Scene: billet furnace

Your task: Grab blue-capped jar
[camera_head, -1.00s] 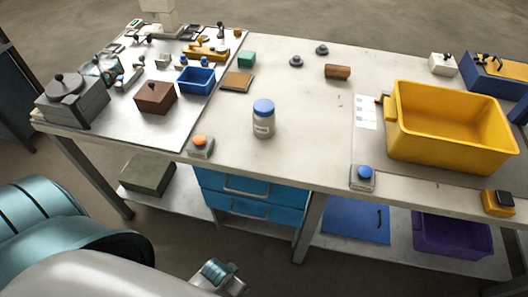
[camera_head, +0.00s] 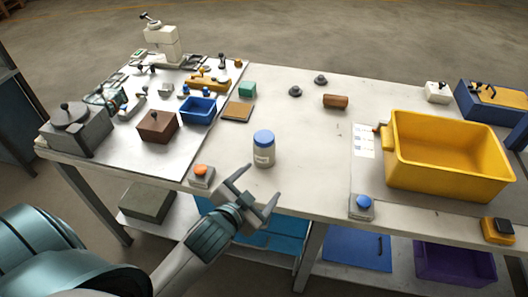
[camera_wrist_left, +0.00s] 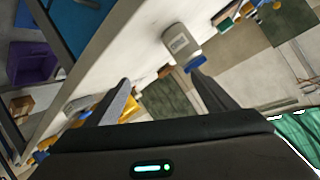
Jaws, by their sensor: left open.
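The blue-capped jar (camera_head: 264,150) stands upright on the table, a whitish body with a label and a blue lid. In the left wrist view the jar (camera_wrist_left: 181,43) appears beyond the fingers, near the right finger's tip, its cap partly behind that finger. My left gripper (camera_head: 259,186) is open and empty at the table's front edge, just in front of the jar and apart from it. In the left wrist view its two fingers (camera_wrist_left: 160,78) are spread wide. My right gripper is not in view.
An orange button box (camera_head: 201,175) sits left of my gripper at the table edge, and a blue button box (camera_head: 362,206) to the right. A large yellow bin (camera_head: 450,155) stands at the right. A wooden cylinder (camera_head: 336,101) lies behind the jar. The tabletop around the jar is clear.

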